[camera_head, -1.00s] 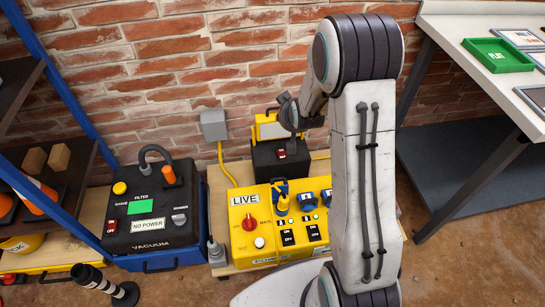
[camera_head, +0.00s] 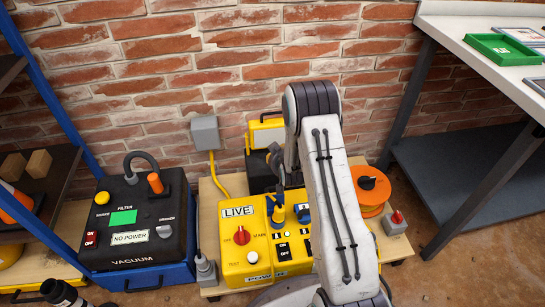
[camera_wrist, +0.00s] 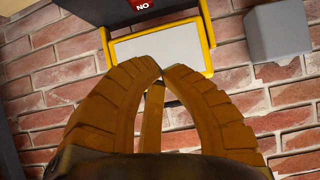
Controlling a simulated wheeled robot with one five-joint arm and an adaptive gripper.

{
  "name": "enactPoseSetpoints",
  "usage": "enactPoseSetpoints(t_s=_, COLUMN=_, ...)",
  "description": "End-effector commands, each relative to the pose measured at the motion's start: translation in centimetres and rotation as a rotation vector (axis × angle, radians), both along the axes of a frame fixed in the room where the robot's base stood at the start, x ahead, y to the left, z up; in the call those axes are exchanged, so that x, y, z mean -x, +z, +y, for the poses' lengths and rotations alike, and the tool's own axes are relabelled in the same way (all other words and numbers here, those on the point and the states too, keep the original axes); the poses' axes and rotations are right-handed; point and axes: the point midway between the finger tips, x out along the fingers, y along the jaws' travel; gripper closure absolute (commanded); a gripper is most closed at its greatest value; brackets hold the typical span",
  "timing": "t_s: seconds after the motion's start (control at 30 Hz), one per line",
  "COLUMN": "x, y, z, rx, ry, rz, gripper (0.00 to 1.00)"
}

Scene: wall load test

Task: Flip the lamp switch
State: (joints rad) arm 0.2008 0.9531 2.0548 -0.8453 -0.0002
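The work lamp has a yellow frame (camera_head: 265,130) and stands on a black box (camera_head: 260,178) against the brick wall. In the wrist view its pale panel in the yellow frame (camera_wrist: 209,40) shows upside down just beyond my fingers. A red patch marked "NO" (camera_wrist: 143,4), on the black box, is cut by the top edge; I cannot tell whether it is the switch. My gripper (camera_head: 275,160) is in front of the lamp's black box and partly hides it. In the wrist view, my gripper's (camera_wrist: 163,72) fingertips meet with nothing between them.
A yellow LIVE panel (camera_head: 233,258) with a red knob stands in front of the lamp. A black VACUUM box (camera_head: 135,225) is at left, an orange reel (camera_head: 371,190) at right. A grey wall box (camera_head: 205,132) is left of the lamp. The white workbench (camera_head: 455,40) is far right.

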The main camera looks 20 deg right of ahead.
Motion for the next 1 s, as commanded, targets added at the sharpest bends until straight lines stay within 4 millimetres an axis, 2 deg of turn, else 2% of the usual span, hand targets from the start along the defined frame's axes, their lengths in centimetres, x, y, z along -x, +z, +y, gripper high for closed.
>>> enactPoseSetpoints(t_s=0.27, x=-0.1, y=-0.1, z=0.0, rx=0.000, ry=0.000, rz=0.001, gripper=1.00)
enactPoseSetpoints(t_s=0.47, x=-1.3, y=-1.1, z=-0.2, rx=0.000, ry=0.000, rz=0.001, gripper=1.00)
enactPoseSetpoints(t_s=1.0, x=-7.8, y=-5.6, z=-1.6, rx=0.000, ry=0.000, rz=0.000, gripper=1.00)
